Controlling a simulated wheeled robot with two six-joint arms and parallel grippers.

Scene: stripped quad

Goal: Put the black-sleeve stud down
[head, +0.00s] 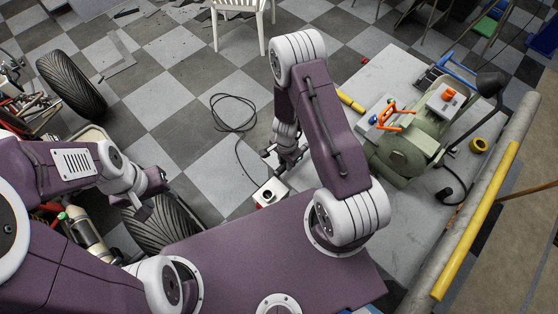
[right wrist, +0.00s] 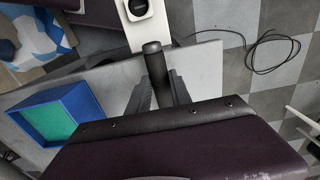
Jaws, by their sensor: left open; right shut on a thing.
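My right gripper (right wrist: 155,88) is shut on the black-sleeve stud (right wrist: 152,58), a short dark cylinder that stands out between the fingers in the right wrist view. In the head view my right gripper (head: 286,163) points down near the middle, and the stud is too small to make out there. A white block (right wrist: 138,22) with a round dark opening is just beyond the stud in the right wrist view. It also shows in the head view (head: 270,193), close below the gripper. My left gripper (head: 155,194) is open and empty at the left, above a tyre.
A blue tray (right wrist: 28,108) with a green floor lies on a pale surface (right wrist: 205,70). A green machine (head: 405,150) stands on a grey slab at the right. A black cable (head: 233,112) lies on the checkered floor. Tyres (head: 72,84) are at the left.

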